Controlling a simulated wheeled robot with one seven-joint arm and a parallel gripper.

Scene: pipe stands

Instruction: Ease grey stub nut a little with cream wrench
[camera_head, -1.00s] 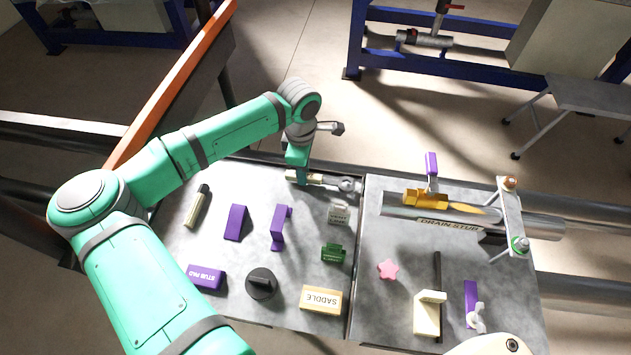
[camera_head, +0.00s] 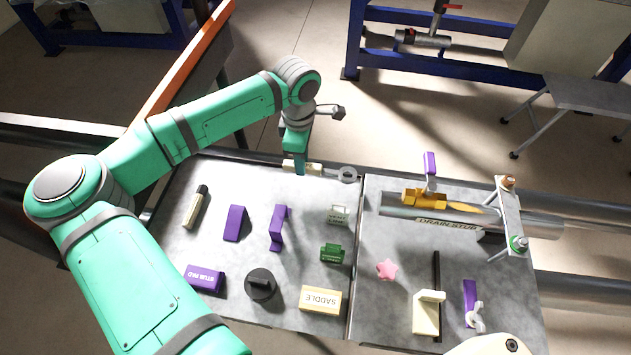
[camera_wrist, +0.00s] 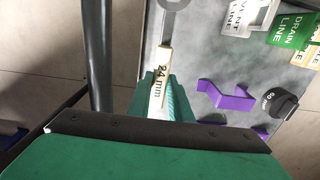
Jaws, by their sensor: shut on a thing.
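My gripper (camera_head: 299,166) is shut on the cream wrench (camera_head: 316,169) at the back edge of the left bench panel. In the wrist view the wrench's cream handle (camera_wrist: 161,63) reads "24 mm", and its grey head points away from my gripper (camera_wrist: 164,98). The drain stub (camera_head: 400,206) is a grey pipe on the right panel, well to the right of the wrench. At its right end an upright plate (camera_head: 509,212) carries a copper-coloured nut (camera_head: 508,183) and a green-ringed nut (camera_head: 519,243). I cannot make out a grey nut for certain.
A yellow clamp (camera_head: 425,199) with a purple handle (camera_head: 430,163) sits on the pipe. Purple blocks, a black knob (camera_head: 261,284), a saddle block (camera_head: 321,300), a green tag (camera_head: 332,253) and a pink star (camera_head: 386,268) lie in front. A purple-handled tool (camera_head: 471,302) lies front right.

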